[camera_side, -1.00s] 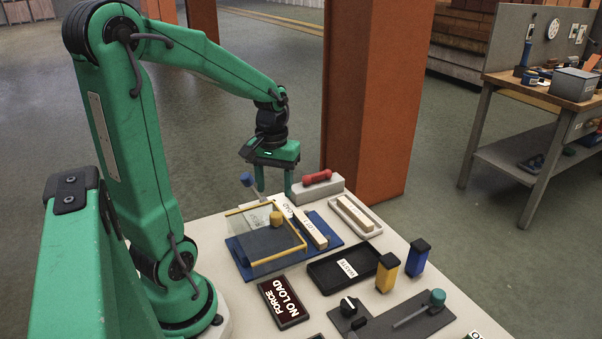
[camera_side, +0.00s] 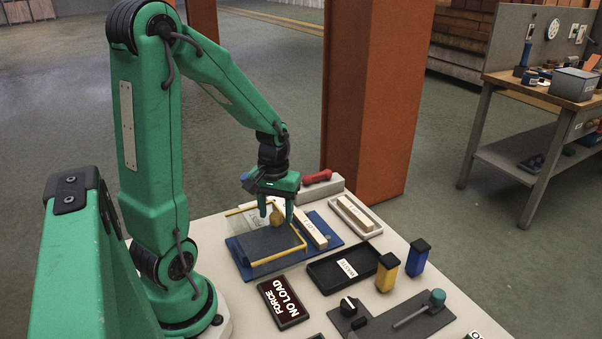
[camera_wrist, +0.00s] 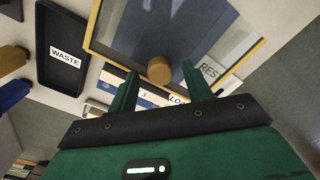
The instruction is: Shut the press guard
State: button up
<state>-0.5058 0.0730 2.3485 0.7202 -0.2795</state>
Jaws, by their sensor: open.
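The press guard is a clear panel with a yellow frame (camera_side: 303,238) over a blue base (camera_side: 238,251). It also shows in the wrist view (camera_wrist: 258,47). I cannot tell its exact angle. Its yellow round knob (camera_side: 277,218) shows in the wrist view (camera_wrist: 159,70) in front of the gap between my fingertips. My gripper (camera_side: 276,221) is open above the far part of the guard, with its fingers pointing down, one on each side of the knob. In the wrist view my gripper (camera_wrist: 159,72) holds nothing. Contact with the knob cannot be judged.
A red-handled block (camera_side: 320,186) and a white tray (camera_side: 374,229) with a pale bar are at the right. The black WASTE tray (camera_side: 322,277), yellow and blue blocks (camera_side: 417,257) and a NO LOAD sign (camera_side: 284,302) stand nearer.

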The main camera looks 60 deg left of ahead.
jog(key=shift+f, duration=0.15)
jog(key=shift+c, duration=0.4)
grip_shut()
jog(key=w, duration=1.3)
jog(key=shift+w, duration=0.3)
jog(key=shift+o, duration=0.4)
grip_release()
jog(key=shift+s, duration=0.1)
notch_tip(320, 180, up, 8)
